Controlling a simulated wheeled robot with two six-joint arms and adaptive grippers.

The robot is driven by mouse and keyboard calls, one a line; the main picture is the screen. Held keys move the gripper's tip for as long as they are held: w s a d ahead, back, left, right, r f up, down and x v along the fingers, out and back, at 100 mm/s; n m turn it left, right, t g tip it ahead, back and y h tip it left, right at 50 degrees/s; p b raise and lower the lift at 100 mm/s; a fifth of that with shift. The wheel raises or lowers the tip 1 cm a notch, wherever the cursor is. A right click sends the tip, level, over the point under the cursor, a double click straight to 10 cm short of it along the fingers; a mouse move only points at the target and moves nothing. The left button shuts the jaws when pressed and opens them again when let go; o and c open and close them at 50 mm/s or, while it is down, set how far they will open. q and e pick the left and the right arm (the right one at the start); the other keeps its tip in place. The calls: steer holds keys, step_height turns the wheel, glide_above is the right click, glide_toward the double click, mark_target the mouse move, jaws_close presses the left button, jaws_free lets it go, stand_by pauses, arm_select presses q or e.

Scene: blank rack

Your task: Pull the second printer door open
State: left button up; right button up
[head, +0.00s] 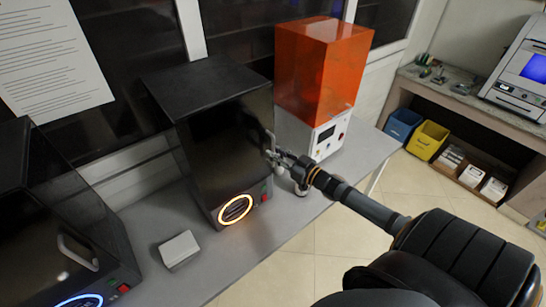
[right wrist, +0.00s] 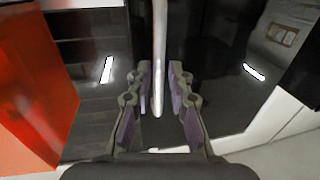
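The middle black printer (head: 215,135) stands on the grey bench with a lit orange ring on its lower front. Its dark glossy door appears shut and carries a vertical bar handle (head: 271,143). My right gripper (head: 274,157) is at this handle. In the right wrist view the handle (right wrist: 159,60) runs between the two fingers of the gripper (right wrist: 160,85). The fingers are apart, one on each side of the bar, with narrow gaps visible. Whether the fingertips touch the door is unclear. My left gripper is not in view.
Another black printer (head: 50,215) with a blue ring stands at left, and an orange-hooded printer (head: 322,70) at right. A small grey box (head: 179,249) lies on the bench (head: 240,262). Blue and yellow bins (head: 428,140) sit at the far right. The floor before the bench is clear.

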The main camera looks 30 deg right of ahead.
steer(key=shift+w+a, duration=0.1)
steer(key=shift+w, duration=0.35)
steer(key=shift+w+r, duration=0.1)
steer(key=shift+w, duration=0.1)
jaws_close()
steer(key=shift+a, duration=0.1)
